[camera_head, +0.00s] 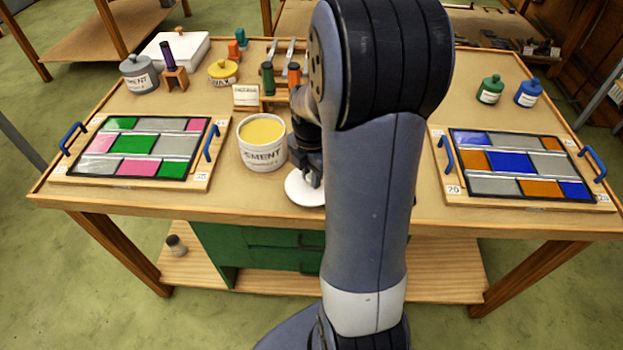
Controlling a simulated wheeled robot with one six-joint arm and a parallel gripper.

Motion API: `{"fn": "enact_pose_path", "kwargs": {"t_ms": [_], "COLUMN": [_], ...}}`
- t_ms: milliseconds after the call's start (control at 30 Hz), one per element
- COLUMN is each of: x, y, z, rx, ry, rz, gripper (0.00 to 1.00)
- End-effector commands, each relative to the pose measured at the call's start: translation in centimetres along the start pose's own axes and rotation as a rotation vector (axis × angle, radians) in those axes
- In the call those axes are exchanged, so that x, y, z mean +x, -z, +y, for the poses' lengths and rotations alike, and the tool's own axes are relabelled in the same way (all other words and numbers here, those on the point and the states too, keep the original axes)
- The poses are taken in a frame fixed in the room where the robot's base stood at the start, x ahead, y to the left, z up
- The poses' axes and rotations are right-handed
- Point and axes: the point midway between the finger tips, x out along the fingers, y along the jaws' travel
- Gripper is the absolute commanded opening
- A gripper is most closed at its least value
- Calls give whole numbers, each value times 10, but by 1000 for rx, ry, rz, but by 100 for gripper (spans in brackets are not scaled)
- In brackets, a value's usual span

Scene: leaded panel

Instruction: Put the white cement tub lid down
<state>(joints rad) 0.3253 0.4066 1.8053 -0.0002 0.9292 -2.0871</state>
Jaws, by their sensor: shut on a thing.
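The white cement tub lid (300,190) is a flat round disc low at the front middle of the table, partly hidden behind my arm. My gripper (312,179) is shut on the lid from above. I cannot tell whether the lid touches the tabletop. The white cement tub (263,155) stands upright just left of my gripper, open at the top, with yellow cement (262,131) showing inside.
A leaded panel on a board with blue handles (201,181) lies left, another (452,189) right. Behind the tub are a small label card (246,96), a rack with upright tools (267,79) and a yellow wax tin (223,72). Green (490,90) and blue (528,93) jars stand at back right.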

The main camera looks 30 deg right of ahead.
Motion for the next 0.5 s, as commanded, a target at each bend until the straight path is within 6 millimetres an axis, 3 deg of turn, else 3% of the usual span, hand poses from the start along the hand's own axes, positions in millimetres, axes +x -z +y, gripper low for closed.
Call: {"fn": "enact_pose_path", "kwargs": {"t_ms": [133, 500], "x": [17, 22], "y": [0, 0], "z": [0, 0], "rx": [0, 0], "ry": [3, 0], "rz": [1, 0], "gripper": [2, 2]}}
